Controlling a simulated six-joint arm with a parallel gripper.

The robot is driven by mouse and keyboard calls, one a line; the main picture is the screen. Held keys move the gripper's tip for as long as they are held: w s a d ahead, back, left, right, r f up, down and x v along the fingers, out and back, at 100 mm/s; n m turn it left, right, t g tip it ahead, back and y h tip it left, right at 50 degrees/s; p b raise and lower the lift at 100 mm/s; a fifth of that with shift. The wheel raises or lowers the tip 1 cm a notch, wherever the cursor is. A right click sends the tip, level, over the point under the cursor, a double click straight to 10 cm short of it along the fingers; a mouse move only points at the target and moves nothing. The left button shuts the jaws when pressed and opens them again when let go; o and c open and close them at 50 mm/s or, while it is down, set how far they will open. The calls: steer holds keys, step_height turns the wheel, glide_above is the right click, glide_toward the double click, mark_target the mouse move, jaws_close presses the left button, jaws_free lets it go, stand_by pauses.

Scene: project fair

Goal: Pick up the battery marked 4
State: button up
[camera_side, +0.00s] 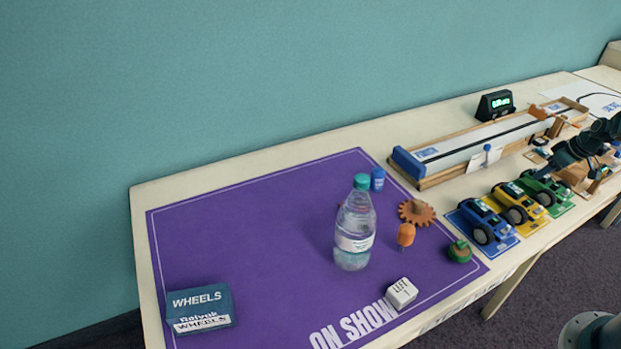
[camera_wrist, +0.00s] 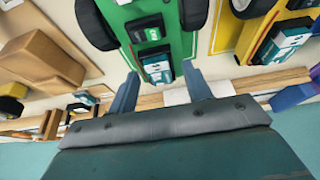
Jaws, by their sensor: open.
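My gripper (camera_wrist: 160,88) is open and empty in the wrist view, its two fingers on either side of the rear of the green car (camera_wrist: 172,30). A small dark block with a white and teal label, which looks like a battery (camera_wrist: 157,67), sits on the car just beyond the fingertips. A similar block (camera_wrist: 285,42) sits on the yellow car (camera_wrist: 255,35). I cannot read a 4 on any block, so I cannot tell which battery is marked 4. In the side view my dark gripper is at the right edge, beyond the green car (camera_side: 546,187).
A wooden-framed track (camera_side: 470,147) with a black display (camera_side: 495,104) lies behind the cars. The blue car (camera_side: 487,222) stands left of the yellow one. A bottle (camera_side: 355,228) and small items stand on the purple mat (camera_side: 240,240). Wooden parts (camera_wrist: 40,55) lie left in the wrist view.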

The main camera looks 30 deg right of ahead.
stand_by(0.3)
steer(key=c, duration=1.1)
steer(key=shift+o, duration=0.2)
steer(key=shift+r, duration=0.1)
step_height(320, 180, up, 20)
stand_by(0.4)
